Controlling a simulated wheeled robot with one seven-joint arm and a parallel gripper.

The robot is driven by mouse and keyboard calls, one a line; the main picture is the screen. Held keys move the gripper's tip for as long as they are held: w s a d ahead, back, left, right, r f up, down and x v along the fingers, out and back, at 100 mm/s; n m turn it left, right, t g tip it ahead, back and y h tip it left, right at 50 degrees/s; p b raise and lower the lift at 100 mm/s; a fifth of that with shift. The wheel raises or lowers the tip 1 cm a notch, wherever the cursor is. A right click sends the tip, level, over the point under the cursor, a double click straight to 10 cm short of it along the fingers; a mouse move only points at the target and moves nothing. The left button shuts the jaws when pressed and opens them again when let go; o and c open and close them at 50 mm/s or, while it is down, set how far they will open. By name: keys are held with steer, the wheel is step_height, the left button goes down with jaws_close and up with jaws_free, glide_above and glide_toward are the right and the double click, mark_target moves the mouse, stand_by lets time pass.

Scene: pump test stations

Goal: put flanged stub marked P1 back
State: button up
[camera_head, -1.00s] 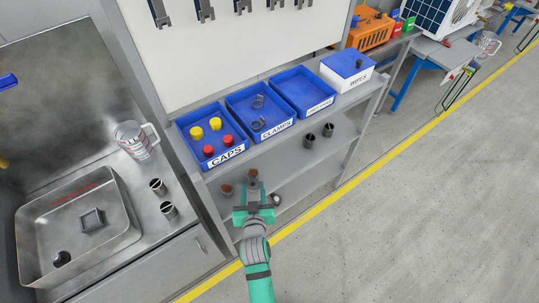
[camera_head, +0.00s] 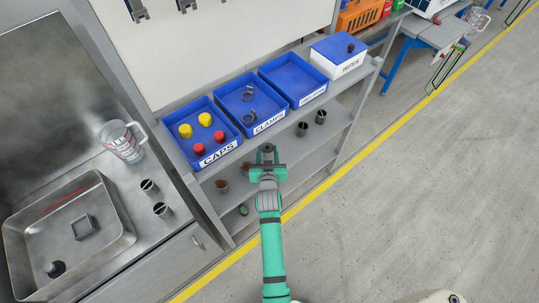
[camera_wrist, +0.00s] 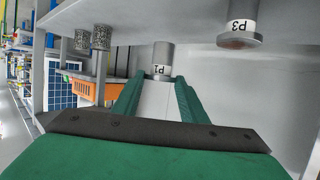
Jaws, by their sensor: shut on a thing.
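My gripper (camera_head: 268,168) is at the grey rack, by the shelf below the blue trays. It is shut on the flanged stub marked P1 (camera_head: 267,151). In the wrist view the grey stub (camera_wrist: 162,55) sits between the green fingertips (camera_wrist: 160,82), and its white P1 label faces the camera. The far end of the stub is close to the shelf surface (camera_wrist: 130,12); I cannot tell whether they touch. A second stub marked P3 (camera_wrist: 238,30), with a brownish flange face, is at the right of the wrist view, apart from my gripper.
Two dark cylinders (camera_head: 302,129) (camera_head: 320,117) stand to the right on the shelf. A brown-topped piece (camera_head: 222,184) is on the left. Above are trays of caps (camera_head: 218,155) and clamps (camera_head: 266,123). A sink (camera_head: 100,190) is at left; the floor (camera_head: 400,210) at right is clear.

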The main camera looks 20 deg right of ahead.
mark_target(270, 156)
steer(key=shift+w+d+f, duration=0.35)
steer(key=shift+w+f, duration=0.05)
steer(key=shift+f, duration=0.15)
steer(key=shift+w+d+f, duration=0.3)
steer(key=shift+w+f, duration=0.1)
steer(key=shift+f, duration=0.1)
steer(key=shift+w+d+f, duration=0.1)
steer(key=shift+f, duration=0.8)
steer(key=shift+w+d+f, duration=0.1)
steer(key=shift+f, duration=0.8)
steer(key=shift+a, duration=0.1)
steer(key=o, duration=1.2)
steer(key=shift+f, duration=0.1)
steer(key=shift+o, duration=0.2)
